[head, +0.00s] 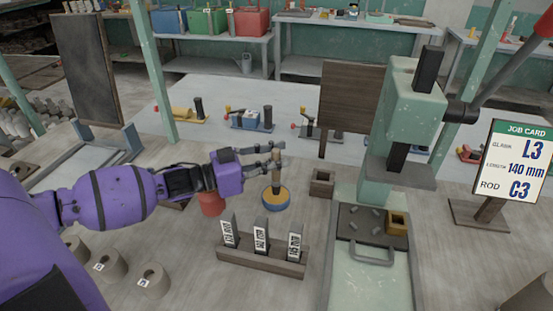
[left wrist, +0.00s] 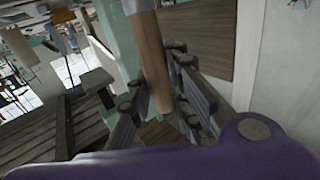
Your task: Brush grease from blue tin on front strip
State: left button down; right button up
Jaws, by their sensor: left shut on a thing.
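My left gripper (head: 269,158) reaches in from the left and is shut on a brush with a wooden handle (head: 276,168). The brush is nearly upright, its lower end at the top of a round blue tin (head: 268,205) with a yellow top surface. I cannot tell how deep the bristles sit. In the left wrist view, the fingers (left wrist: 158,92) close around the wooden handle (left wrist: 150,60), and a pale part of the brush shows at the top edge. No front strip can be clearly made out. My right gripper is not in view.
A wooden rack (head: 262,262) with upright length labels stands in front of the tin. A red pot (head: 211,204) is left of it, and a small wooden box (head: 321,183) right. A green press (head: 408,110) and a job card (head: 512,162) stand at the right.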

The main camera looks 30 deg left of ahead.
aim_at(276, 149)
pick_arm(q)
jog(key=shift+f, duration=0.55)
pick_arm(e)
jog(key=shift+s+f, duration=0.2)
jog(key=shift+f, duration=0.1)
pick_arm(q)
jog(key=shift+s+f, duration=0.1)
jog(key=shift+f, duration=0.1)
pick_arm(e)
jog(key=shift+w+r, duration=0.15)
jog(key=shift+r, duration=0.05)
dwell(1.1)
